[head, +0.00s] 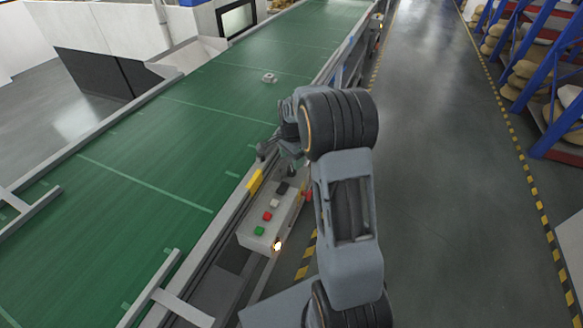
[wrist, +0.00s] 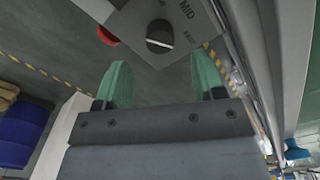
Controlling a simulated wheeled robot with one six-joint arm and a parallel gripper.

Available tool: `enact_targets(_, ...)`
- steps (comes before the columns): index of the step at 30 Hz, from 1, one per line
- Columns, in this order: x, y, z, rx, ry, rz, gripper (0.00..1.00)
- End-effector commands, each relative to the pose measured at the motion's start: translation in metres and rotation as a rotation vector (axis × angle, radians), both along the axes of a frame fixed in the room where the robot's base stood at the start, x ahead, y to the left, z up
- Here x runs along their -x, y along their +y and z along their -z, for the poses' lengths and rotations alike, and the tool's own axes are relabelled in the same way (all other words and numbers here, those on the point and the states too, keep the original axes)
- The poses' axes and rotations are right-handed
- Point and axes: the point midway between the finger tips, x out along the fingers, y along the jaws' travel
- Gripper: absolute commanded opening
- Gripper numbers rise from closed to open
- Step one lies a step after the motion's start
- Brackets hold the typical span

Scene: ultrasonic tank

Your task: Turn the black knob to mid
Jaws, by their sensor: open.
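The black knob (wrist: 160,36) shows in the wrist view on a grey panel (wrist: 180,15), with a pale line across its face. The word MID is printed on the panel to the upper right of the knob; a smaller label to its right is hard to read. My gripper (wrist: 157,75) is open and empty, its two green fingertips just below the knob in the picture and apart from it. In the head view my gripper (head: 272,152) is at the far end of the control box (head: 262,233), partly hidden by my arm. The knob cannot be made out clearly there.
The box carries a green button (head: 259,230), a red button (head: 267,216), a pale button and a dark one. A red knob (head: 308,195) is on its right side. A green conveyor (head: 150,170) runs along the left. The floor aisle at right is clear.

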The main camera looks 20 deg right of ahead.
Motion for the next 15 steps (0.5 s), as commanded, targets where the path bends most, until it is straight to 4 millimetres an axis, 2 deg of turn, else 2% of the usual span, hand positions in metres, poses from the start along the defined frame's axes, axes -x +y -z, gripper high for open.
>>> enact_targets(6,0.001,0.0,0.033,0.0,0.003,-0.001,0.63)
enact_targets(15,0.0,0.0,0.053,0.0,0.0,-0.001,0.63)
